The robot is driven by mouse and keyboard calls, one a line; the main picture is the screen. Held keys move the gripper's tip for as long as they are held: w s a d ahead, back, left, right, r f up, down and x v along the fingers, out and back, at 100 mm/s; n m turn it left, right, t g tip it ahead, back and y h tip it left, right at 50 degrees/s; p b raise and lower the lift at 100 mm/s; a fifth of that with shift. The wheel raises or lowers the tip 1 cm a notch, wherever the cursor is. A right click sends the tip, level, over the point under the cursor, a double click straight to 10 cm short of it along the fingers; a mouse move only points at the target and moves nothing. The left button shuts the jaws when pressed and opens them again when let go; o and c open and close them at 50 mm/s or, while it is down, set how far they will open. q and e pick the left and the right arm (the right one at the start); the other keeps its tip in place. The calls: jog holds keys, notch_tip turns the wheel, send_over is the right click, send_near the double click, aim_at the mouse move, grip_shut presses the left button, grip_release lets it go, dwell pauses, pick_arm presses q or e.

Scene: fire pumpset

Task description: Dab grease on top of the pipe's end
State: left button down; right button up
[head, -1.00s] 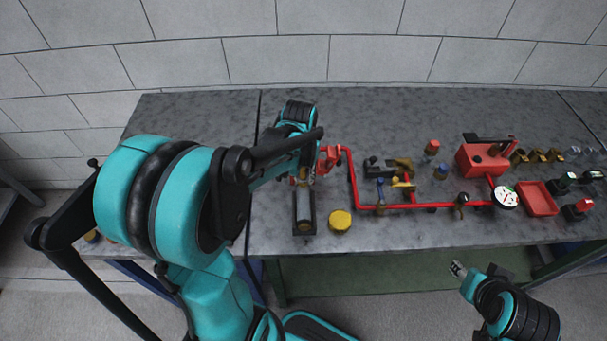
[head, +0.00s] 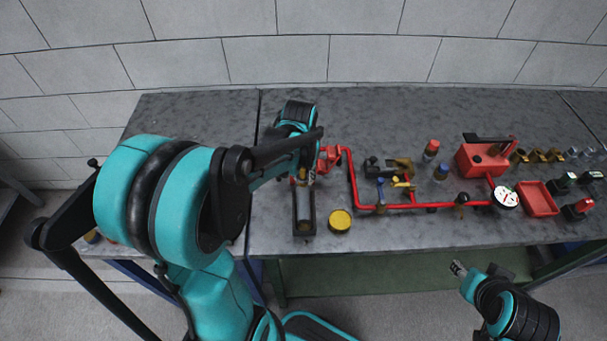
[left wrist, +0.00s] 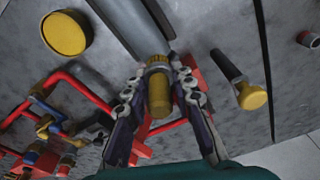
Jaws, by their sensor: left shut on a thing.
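My left gripper (left wrist: 160,95) is shut on a yellow-brown cylindrical piece (left wrist: 158,92), one finger on each side. In the head view the left gripper (head: 305,172) is over the far end of the grey pipe (left wrist: 128,22). The pipe lies in a dark holder (head: 304,234). The held piece overlaps the pipe's end in the wrist view; I cannot tell whether they touch. A round yellow-topped tin (head: 340,220) stands right of the holder and shows in the wrist view (left wrist: 66,33). My right gripper (head: 458,268) is off the bench's front edge, its jaws too small to read.
Red piping (head: 350,170) with brass fittings runs right of the holder. A red pump box (head: 482,160) and red tray (head: 538,199) are farther right. A dark-handled part with a yellow end (left wrist: 250,97) lies beside the gripper. The back of the bench is clear.

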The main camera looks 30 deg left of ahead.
pick_arm(q)
jog(key=shift+w, duration=0.15)
dwell(0.3)
jog(key=shift+w+a, duration=0.6)
jog(key=shift+w, duration=0.3)
jog(key=shift+r, duration=0.1)
notch_tip(320, 180, up, 6)
jog(key=p, duration=0.4)
dwell(0.7)
jog(key=shift+s+d+f+b, duration=0.15)
jog(key=shift+f+b, duration=0.45)
jog(key=shift+f, duration=0.35)
jog(key=shift+s+d+f+b, duration=0.1)
jog(key=shift+s+f+b, duration=0.1)
jog(key=shift+f+b, duration=0.6)
jog(key=shift+s+d+f+b, duration=0.15)
jog(key=shift+f+b, duration=0.3)
jog(key=shift+f, duration=0.6)
jog(key=shift+a+f, duration=0.1)
jog(key=shift+f, duration=0.2)
jog(key=shift+s, duration=0.1)
